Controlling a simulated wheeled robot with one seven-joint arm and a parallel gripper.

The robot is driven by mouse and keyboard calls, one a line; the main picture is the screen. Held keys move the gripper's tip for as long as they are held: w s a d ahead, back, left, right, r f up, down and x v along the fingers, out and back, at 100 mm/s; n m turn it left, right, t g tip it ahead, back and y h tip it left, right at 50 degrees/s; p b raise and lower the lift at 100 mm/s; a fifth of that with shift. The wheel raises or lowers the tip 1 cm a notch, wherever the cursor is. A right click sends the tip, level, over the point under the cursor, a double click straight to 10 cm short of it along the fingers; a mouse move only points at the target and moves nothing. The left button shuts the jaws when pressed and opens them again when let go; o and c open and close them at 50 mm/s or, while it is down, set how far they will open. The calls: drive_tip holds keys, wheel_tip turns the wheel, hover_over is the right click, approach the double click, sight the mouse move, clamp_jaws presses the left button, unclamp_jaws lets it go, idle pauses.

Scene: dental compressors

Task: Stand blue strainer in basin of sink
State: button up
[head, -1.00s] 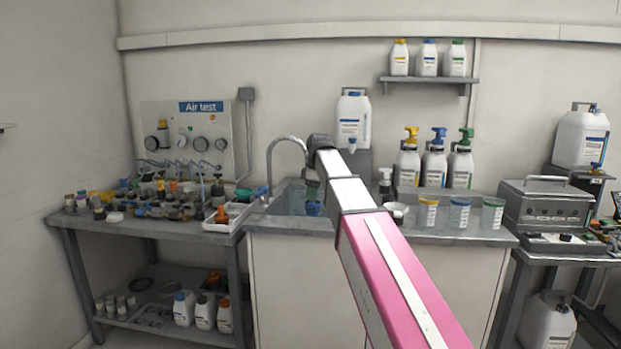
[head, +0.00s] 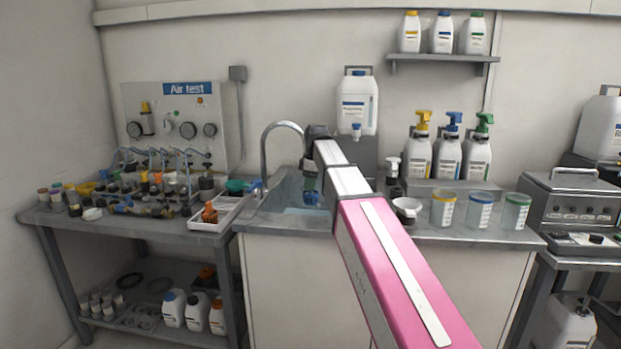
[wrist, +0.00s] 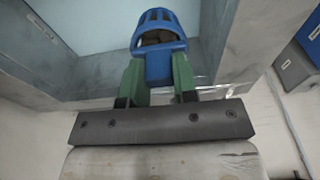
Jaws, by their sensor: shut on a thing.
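The blue strainer (head: 312,199) is a small slotted cup. In the wrist view the strainer (wrist: 158,32) sits between the green fingers of my gripper (wrist: 157,75), which is shut on its blue block-like part. In the head view my gripper (head: 310,182) points down over the grey metal sink (head: 268,217), with the strainer below it. The sink's basin also shows in the wrist view (wrist: 90,70), around and beyond the strainer. I cannot tell whether the strainer touches the basin floor. My arm hides the right part of the sink.
A curved tap (head: 265,150) rises at the sink's back left. A white tray (head: 228,212) with an orange item lies left of the sink. A white funnel-like cup (head: 407,208) and several lidded cups stand on the right counter.

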wheel_tip(320, 180, down, 18)
drive_tip(key=shift+r, duration=0.25)
idle(1.0)
drive_tip(key=shift+f, duration=0.15)
drive_tip(key=shift+f, duration=1.2)
drive_tip(key=o, duration=1)
drive_tip(key=c, duration=0.4)
drive_tip(key=shift+r, duration=0.15)
wheel_tip(320, 180, up, 8)
idle(0.5)
